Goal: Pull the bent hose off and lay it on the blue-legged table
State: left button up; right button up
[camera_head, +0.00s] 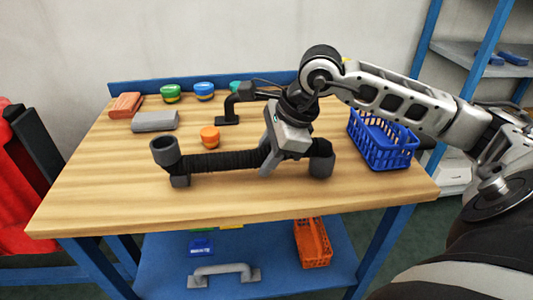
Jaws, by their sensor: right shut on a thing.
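The bent hose (222,162) is black and ribbed, with a wide grey open end at the left and a dark elbow end at the right. It lies across the front middle of the wooden top of the blue-legged table (100,208), low over or touching the wood; I cannot tell which. My right gripper (268,160) reaches down from above and is shut on the hose right of its middle. The fingers hide a part of the hose. My left gripper is not in view.
A blue basket (382,142) stands close to the right of the hose. An orange cap (210,138), a grey block (155,122), a red-brown block (126,105), a black bent pipe (229,108) and several coloured caps stand behind. The table's front left is clear.

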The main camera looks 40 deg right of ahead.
jog(key=shift+f+b, duration=0.4)
jog(key=shift+b, duration=0.05)
jog(key=shift+r, duration=0.1)
dwell(0.6)
jog(key=o, duration=1.7)
jog(key=shift+r, duration=0.1)
jog(key=shift+p+v, duration=0.35)
jog(key=shift+v, duration=1.85)
